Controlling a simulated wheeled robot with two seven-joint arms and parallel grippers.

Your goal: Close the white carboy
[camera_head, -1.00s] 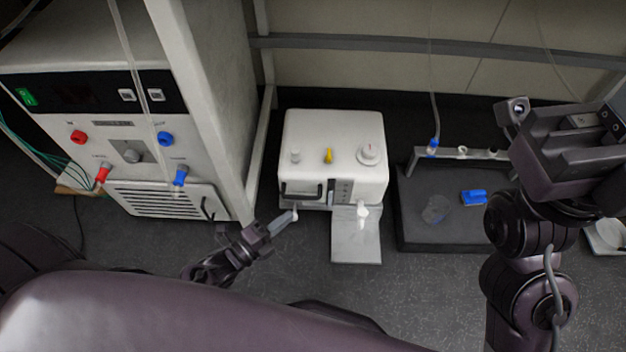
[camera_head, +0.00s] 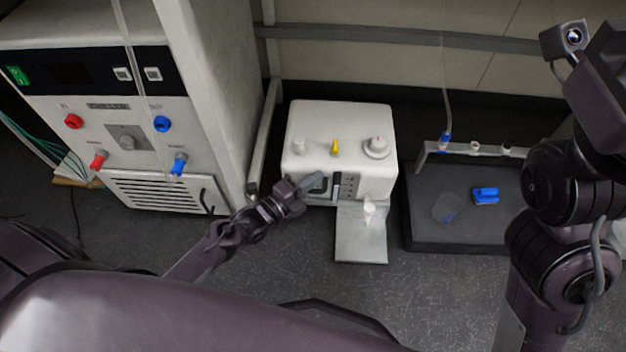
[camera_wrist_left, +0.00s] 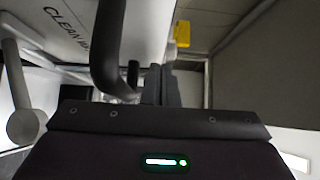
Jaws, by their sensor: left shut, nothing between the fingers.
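The white carboy (camera_head: 340,137) is a boxy white body on the floor in the middle of the head view. Its top bears a small white cap (camera_head: 299,146), a yellow knob (camera_head: 335,147) and a larger round white cap (camera_head: 376,147). A white tap (camera_head: 369,208) shows at its front, above a grey metal plate (camera_head: 361,243). My left gripper (camera_head: 313,182) is shut and empty at the dark front handle; contact cannot be told. In the left wrist view the fingers (camera_wrist_left: 161,86) are together beside a dark curved bar (camera_wrist_left: 108,45). My right gripper is cut off at the right edge, fingers hidden.
A white-and-black control cabinet (camera_head: 105,140) stands at left, with a pale post beside it. A dark shaker platform (camera_head: 462,235) with a blue piece (camera_head: 486,195) and a rack bar (camera_head: 476,149) is at right. The floor in front is clear.

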